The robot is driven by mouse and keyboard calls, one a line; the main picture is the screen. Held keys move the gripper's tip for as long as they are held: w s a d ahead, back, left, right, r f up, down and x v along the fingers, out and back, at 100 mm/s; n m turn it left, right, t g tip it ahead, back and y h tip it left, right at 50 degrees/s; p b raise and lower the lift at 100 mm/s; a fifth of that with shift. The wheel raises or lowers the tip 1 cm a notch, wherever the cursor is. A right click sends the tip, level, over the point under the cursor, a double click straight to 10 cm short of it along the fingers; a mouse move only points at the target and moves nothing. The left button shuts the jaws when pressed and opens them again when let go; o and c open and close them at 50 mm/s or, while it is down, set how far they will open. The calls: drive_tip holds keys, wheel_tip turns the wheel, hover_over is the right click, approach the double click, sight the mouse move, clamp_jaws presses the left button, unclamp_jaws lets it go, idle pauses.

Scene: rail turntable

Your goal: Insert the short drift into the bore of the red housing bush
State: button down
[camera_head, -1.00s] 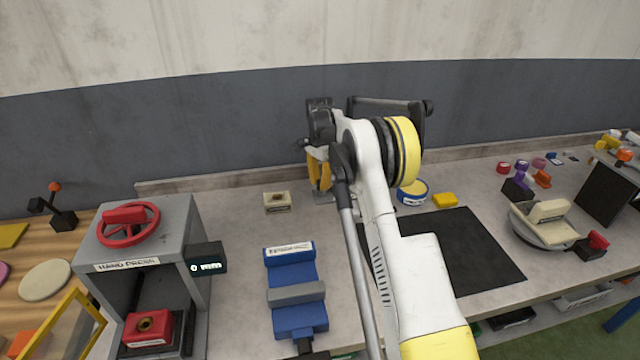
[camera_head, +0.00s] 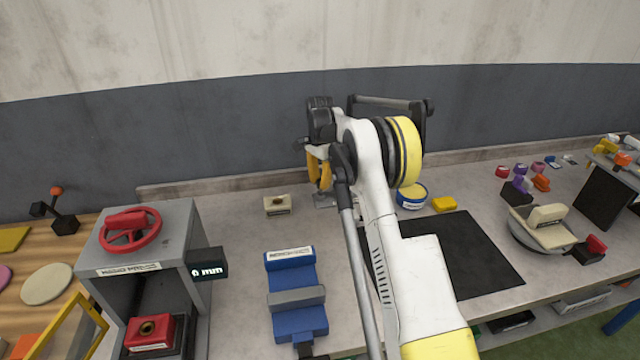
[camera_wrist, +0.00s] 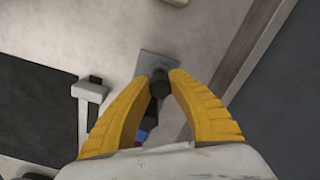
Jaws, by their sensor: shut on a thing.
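The red housing bush (camera_head: 149,332) is a red block with a dark round bore on top. It sits low inside the grey hand press at the left. My gripper (camera_head: 318,186) is at the back of the bench, partly hidden by my arm. In the wrist view my gripper (camera_wrist: 161,78) has its yellow fingers closed on a dark, blunt-ended piece (camera_wrist: 160,89). This piece looks like the short drift; its full length is hidden. A small grey plate (camera_wrist: 154,63) lies just beyond the fingertips.
The hand press (camera_head: 172,222) has a red handwheel on top and an open front. A blue vise-like fixture (camera_head: 290,260) stands right of it. A beige block (camera_head: 277,206) is left of my gripper. A black mat (camera_head: 465,255) and a turntable (camera_head: 530,238) lie to the right.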

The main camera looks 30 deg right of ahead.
sight(320, 181)
drive_tip(key=shift+r+p, duration=1.3)
drive_tip(key=shift+r, duration=1.25)
drive_tip(key=shift+r+p, duration=1.45)
drive_tip(key=shift+r, duration=1.05)
drive_tip(key=shift+f, duration=0.1)
